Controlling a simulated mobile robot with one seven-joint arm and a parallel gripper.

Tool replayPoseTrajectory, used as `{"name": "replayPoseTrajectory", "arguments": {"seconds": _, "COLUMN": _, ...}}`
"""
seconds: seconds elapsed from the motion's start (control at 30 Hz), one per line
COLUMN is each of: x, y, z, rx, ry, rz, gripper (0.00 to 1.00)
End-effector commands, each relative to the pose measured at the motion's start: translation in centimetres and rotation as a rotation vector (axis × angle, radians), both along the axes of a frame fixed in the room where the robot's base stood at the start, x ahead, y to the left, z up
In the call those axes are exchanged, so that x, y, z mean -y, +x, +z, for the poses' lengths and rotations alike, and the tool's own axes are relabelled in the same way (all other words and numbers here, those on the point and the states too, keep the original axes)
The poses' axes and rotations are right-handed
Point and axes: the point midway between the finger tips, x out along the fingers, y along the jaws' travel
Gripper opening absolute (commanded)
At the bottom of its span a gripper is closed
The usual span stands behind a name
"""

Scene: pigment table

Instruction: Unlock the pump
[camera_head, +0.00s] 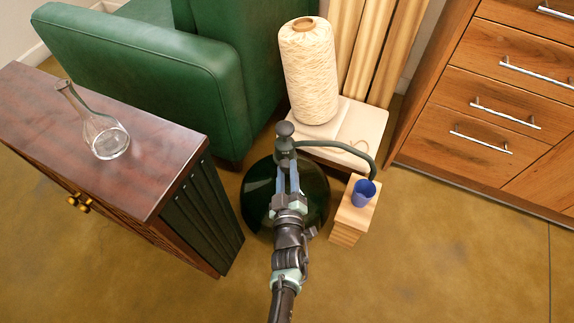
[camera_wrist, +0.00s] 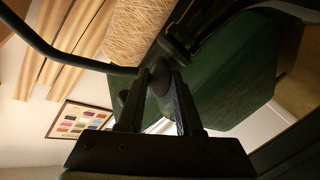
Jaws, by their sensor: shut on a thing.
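The pump (camera_head: 285,129) is a dark grey-green top with a round knob, set over a round dark green glass vessel (camera_head: 258,190). Its curved spout (camera_head: 345,151) reaches right and bends down above a blue cup (camera_head: 363,193). My gripper (camera_head: 286,165) comes in from the front and is shut on the pump just below the knob. In the wrist view the two fingers (camera_wrist: 160,88) close around a dark rounded part, and the spout (camera_wrist: 65,56) curves off to the upper left. The exact contact and any lock mark are hidden by the fingers and shadow.
The cup stands on a small wooden block (camera_head: 347,220). A thread cone (camera_head: 308,75) stands on a pale stand (camera_head: 350,125) behind. A green armchair (camera_head: 150,75) and a dark cabinet (camera_head: 130,165) with a glass flask (camera_head: 104,138) are left. Wooden drawers (camera_head: 500,95) stand right.

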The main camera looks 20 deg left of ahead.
Motion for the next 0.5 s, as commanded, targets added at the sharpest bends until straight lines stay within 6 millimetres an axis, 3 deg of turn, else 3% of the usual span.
{"name": "replayPoseTrajectory", "arguments": {"seconds": 0.5, "x": 0.15, "y": 0.04, "z": 0.17, "rx": -0.211, "ry": 0.396, "rz": -0.001, "gripper": 0.0}}
